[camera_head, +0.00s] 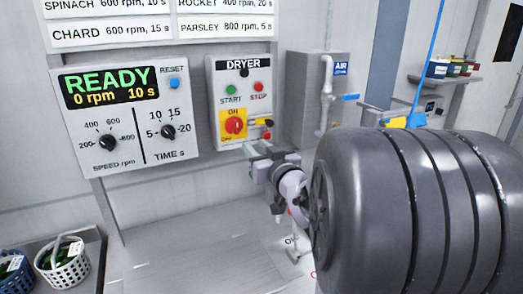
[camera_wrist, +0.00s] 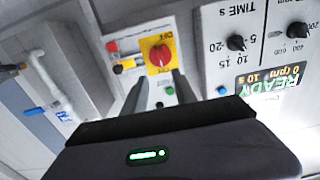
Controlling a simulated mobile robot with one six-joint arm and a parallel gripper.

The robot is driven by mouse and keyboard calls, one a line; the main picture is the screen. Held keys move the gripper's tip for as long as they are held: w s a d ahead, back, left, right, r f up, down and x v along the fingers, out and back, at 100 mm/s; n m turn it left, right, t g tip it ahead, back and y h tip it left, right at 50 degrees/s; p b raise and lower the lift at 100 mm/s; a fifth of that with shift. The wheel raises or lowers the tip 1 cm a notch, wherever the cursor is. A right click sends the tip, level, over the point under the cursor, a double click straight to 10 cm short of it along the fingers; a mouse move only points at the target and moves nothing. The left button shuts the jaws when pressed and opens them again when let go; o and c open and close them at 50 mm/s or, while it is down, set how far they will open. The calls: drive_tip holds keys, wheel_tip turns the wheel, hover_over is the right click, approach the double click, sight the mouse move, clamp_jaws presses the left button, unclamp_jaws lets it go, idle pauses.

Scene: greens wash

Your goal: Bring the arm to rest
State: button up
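My gripper (camera_head: 262,152) is in front of the lower edge of the dryer panel (camera_head: 216,72) in the head view, partly hidden by my dark arm. In the wrist view, which shows the panel upside down, my gripper's two fingers (camera_wrist: 160,78) stand apart with nothing held between them. The red rotary switch (camera_wrist: 159,55) on its yellow plate appears just beyond the fingertips; I cannot tell the exact gap. The same switch (camera_head: 234,125) shows in the head view. A green button (camera_wrist: 168,91) shows between the fingers.
The speed and time panel (camera_head: 133,160) on the left reads READY, 0 rpm, 10 s. A grey AIR box (camera_head: 305,70) with a pipe and blue lever (camera_head: 350,97) is right of the dryer panel. The pale worktop (camera_head: 190,265) is clear in the middle.

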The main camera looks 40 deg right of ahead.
drive_tip(key=v, duration=0.3)
drive_tip(key=shift+s, duration=0.15)
drive_tip(key=s+a+f+g+y, duration=0.2)
drive_tip(key=s+a+f+g, duration=0.1)
drive_tip(key=s+a, duration=0.4)
drive_tip(key=s+a+f+g+y, duration=0.2)
drive_tip(key=s+a+f+g, duration=0.2)
drive_tip(key=a, duration=0.9)
drive_tip(key=s+a+f+m+g+y, duration=0.1)
drive_tip(key=s+a+f+g, duration=0.3)
drive_tip(key=s+a, duration=0.6)
drive_tip(key=shift+s+a+g+y, duration=0.3)
drive_tip(key=shift+a+y, duration=0.1)
drive_tip(key=shift+y, duration=0.4)
